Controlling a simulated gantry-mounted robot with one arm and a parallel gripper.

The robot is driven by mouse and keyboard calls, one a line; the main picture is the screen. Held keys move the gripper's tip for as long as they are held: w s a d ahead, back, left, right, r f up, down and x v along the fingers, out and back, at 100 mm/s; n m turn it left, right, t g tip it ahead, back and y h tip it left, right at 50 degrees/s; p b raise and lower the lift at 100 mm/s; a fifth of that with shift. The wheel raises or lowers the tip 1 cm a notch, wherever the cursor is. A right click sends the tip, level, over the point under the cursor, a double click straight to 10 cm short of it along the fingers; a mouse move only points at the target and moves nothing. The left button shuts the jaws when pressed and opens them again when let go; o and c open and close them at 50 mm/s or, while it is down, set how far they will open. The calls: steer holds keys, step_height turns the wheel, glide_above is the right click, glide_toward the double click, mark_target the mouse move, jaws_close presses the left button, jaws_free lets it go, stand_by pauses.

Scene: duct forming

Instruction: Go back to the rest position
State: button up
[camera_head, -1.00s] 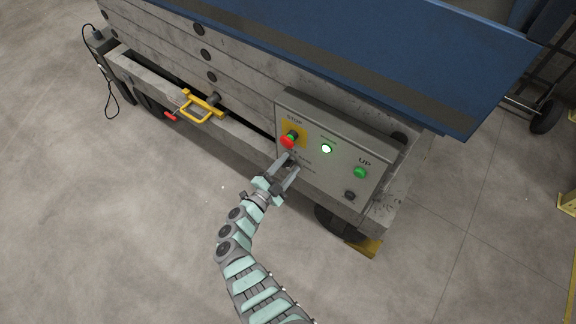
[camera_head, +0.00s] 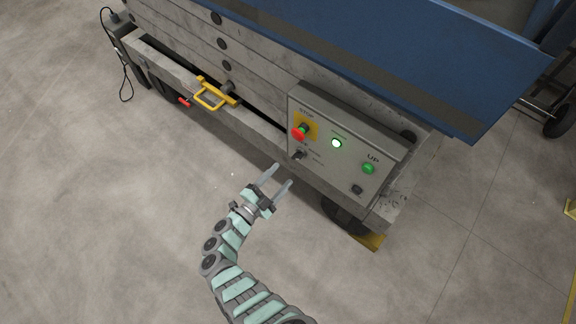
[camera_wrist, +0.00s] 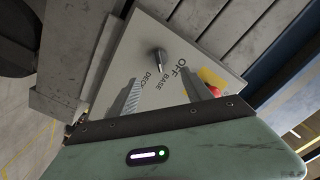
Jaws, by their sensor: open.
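My gripper (camera_head: 279,178) is open and empty in the head view. It is in the air in front of the grey control panel (camera_head: 356,176), apart from it, below and left of its lower left corner. In the wrist view, my gripper (camera_wrist: 166,97) shows its two fingers apart. Between and beyond them is a selector knob (camera_wrist: 157,60) with the labels OFF, BASE and DECK around it. The same knob (camera_head: 299,154) shows small in the head view, under the red stop button (camera_head: 299,134).
The panel also has a lit white-green lamp (camera_head: 336,143), a green UP button (camera_head: 368,168) and a dark socket. It is mounted on a grey lift with a blue top (camera_head: 400,60). A yellow handle (camera_head: 212,94) sticks out at left. The front floor (camera_head: 120,220) is clear.

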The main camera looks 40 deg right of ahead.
steer(key=shift+s+a, duration=0.1)
steer(key=shift+a, duration=0.4)
